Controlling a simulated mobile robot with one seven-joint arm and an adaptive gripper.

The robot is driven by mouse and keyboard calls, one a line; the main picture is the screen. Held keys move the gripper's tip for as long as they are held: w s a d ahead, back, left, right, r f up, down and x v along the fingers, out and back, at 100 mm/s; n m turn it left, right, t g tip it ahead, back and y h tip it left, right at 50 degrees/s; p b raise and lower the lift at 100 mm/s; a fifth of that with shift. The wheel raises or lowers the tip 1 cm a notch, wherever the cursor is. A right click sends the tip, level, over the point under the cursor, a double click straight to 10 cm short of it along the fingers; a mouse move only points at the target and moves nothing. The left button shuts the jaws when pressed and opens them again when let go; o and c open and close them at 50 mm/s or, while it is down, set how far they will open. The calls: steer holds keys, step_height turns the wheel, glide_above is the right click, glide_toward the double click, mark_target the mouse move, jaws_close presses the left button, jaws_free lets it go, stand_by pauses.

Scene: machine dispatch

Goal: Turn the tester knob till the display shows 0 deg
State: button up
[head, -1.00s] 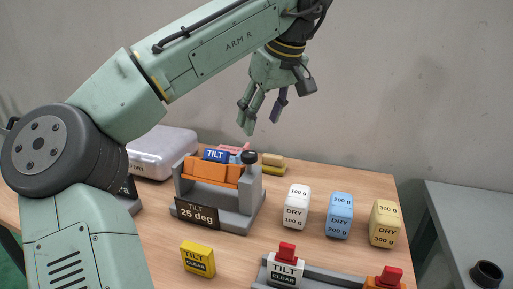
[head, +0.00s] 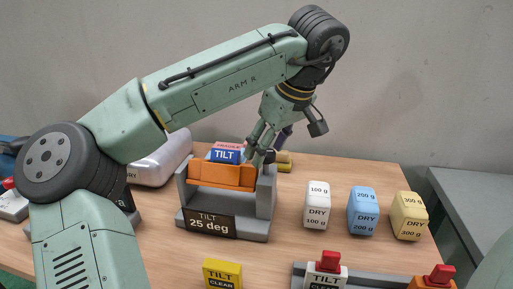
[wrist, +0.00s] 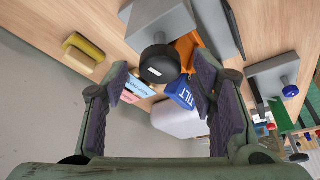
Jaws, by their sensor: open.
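The tilt tester (head: 255,228) is a grey frame with an orange cradle (head: 222,176). Its dark display (head: 208,222) reads "TILT 25 deg". The black round knob (wrist: 160,64) shows in the wrist view, on top of the grey post. My gripper (head: 262,154) is open above the tester's right post. In the wrist view the knob lies just beyond the gap between the open fingers (wrist: 162,80), which look clear of it. A blue TILT block (head: 226,155) shows at the cradle, with a pink block (head: 229,145) behind.
White (head: 317,206), blue (head: 363,211) and yellow (head: 409,216) weight blocks stand right of the tester. A yellow block (head: 222,272) and a grey rack (head: 372,281) are in front. A pale case (head: 160,165) is behind left. A yellow piece (wrist: 85,48) lies near the post.

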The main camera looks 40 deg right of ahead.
steer(key=shift+f, duration=0.1)
steer(key=shift+c, duration=0.2)
steer(key=c, duration=1.1)
